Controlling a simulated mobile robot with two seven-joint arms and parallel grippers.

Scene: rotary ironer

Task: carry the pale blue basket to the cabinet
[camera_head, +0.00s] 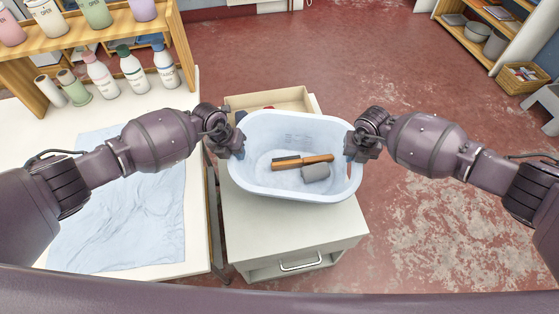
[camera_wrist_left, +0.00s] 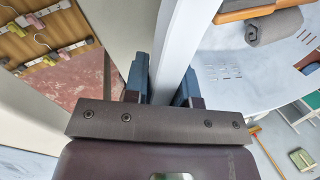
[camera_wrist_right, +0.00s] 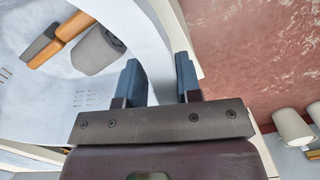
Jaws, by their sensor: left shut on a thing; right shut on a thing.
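The pale blue basket (camera_head: 262,188) is an oval tub, held level over the white cabinet (camera_head: 300,232) in the head view. I cannot tell whether it touches the cabinet top. My left gripper (camera_head: 238,148) is shut on its left rim, which runs between the jaws (camera_wrist_left: 163,88) in the left wrist view. My right gripper (camera_head: 350,152) is shut on its right rim, also between the jaws (camera_wrist_right: 160,85) in the right wrist view. A brush with a wooden handle (camera_head: 318,159) and a grey roll (camera_head: 315,173) lie inside the basket.
An open wooden box (camera_head: 270,98) lies just behind the basket. A white table (camera_head: 200,235) with a blue cloth (camera_head: 120,220) stands at left, with bottles (camera_head: 132,70) and a wooden shelf (camera_head: 75,45) at its back. Red floor (camera_head: 430,230) is clear at right.

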